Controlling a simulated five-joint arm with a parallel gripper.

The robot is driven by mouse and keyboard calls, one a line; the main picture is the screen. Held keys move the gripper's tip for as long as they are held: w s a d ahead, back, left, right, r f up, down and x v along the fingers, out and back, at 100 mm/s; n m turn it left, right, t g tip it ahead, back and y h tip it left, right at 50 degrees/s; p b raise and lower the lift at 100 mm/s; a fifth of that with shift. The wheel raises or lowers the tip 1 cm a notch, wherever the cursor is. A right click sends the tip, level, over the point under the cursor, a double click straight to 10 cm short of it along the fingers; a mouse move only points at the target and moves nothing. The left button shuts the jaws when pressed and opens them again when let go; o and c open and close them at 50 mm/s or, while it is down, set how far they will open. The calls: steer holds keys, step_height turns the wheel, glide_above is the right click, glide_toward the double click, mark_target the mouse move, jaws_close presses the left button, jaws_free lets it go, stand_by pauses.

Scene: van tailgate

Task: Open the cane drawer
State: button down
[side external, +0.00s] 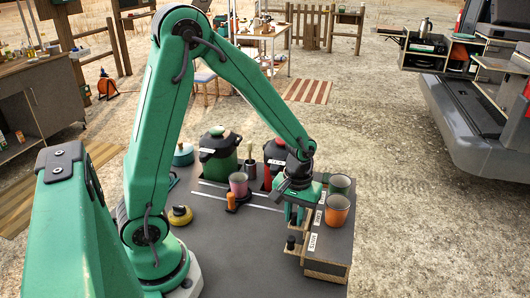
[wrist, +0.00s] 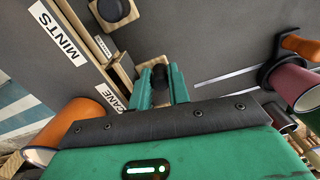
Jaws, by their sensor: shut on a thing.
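The cane drawer is in a small dark, wood-edged cabinet (side external: 332,246) at the right of the table. Its CANE label (wrist: 112,98) shows in the wrist view, just left of my gripper. My gripper (wrist: 160,86) is shut on a dark knob (wrist: 159,74) beside that label, one green finger on each side. In the side view my gripper (side external: 294,214) points down at the cabinet's left face. The drawer front is mostly hidden by my gripper, so I cannot tell how far it stands out.
A MINTS label (wrist: 57,33) and another dark knob (wrist: 117,9) are beside it. A pink cup (side external: 238,184) and green pot (side external: 219,154) stand farther back.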

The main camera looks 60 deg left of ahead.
steer(key=s+a, duration=0.4)
steer(key=shift+s+a, duration=0.15)
steer(key=shift+a, duration=0.05)
steer(key=c, duration=1.6)
jaws_free()
step_height(320, 180, up, 8)
steer(key=shift+f, duration=0.1)
